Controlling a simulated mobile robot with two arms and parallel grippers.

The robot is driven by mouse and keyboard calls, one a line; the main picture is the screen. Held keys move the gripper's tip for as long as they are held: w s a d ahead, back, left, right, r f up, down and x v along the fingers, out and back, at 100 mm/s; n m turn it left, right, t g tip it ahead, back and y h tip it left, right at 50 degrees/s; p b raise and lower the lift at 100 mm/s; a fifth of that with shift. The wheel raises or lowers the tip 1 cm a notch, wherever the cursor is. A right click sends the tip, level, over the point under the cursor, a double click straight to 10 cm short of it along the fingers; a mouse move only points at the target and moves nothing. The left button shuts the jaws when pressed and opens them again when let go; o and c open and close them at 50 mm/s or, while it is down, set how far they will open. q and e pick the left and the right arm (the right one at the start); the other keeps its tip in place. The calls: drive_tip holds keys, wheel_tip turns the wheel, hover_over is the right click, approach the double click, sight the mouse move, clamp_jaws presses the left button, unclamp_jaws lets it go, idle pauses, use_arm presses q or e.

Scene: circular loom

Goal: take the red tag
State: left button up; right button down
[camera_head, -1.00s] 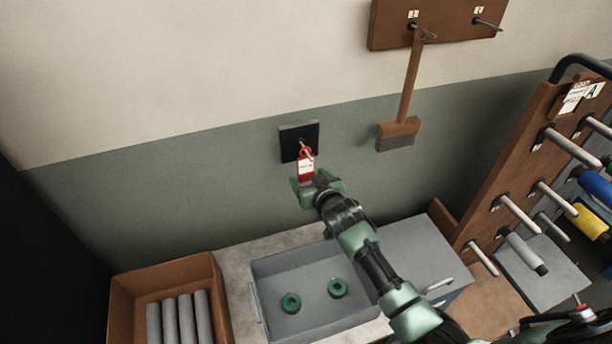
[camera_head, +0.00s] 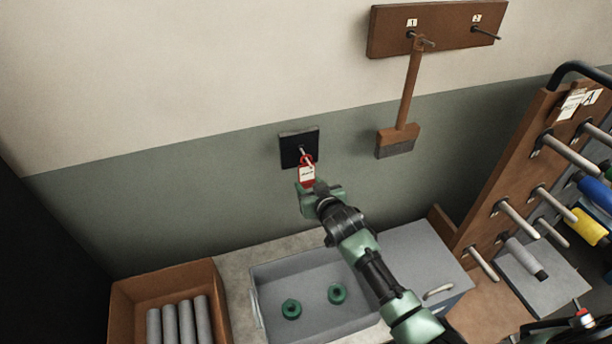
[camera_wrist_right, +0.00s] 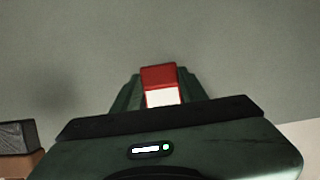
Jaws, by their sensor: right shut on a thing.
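The red tag (camera_head: 306,173), with a white label on its face, is at the black wall plate (camera_head: 299,147), by the peg that sticks out of the plate. I cannot tell whether its ring is still around the peg. My right gripper (camera_head: 307,187) is shut on the lower part of the tag, just below the plate. In the right wrist view the tag (camera_wrist_right: 160,76) shows between the fingers of the right gripper (camera_wrist_right: 160,92), its red top standing out beyond them. My left gripper is not in view.
A brush (camera_head: 398,139) hangs from the left peg of a wooden board (camera_head: 440,38) on the wall. A grey tray (camera_head: 270,325) with two green rings, a wooden box (camera_head: 122,310) of grey rods and a peg rack (camera_head: 520,160) with spools stand below and right.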

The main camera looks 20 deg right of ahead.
drive_tip(key=shift+s+r, duration=0.15)
drive_tip(key=shift+s, duration=0.15)
drive_tip(key=shift+s+r+p, duration=0.15)
drive_tip(key=shift+s+p, duration=0.35)
drive_tip(key=shift+p, duration=0.25)
drive_tip(key=s+p, duration=0.2)
drive_tip(key=s, duration=0.2)
drive_tip(key=shift+s+d+r+p, duration=0.1)
drive_tip(key=shift+s+r+p, duration=0.05)
drive_tip(key=shift+s+p, duration=0.15)
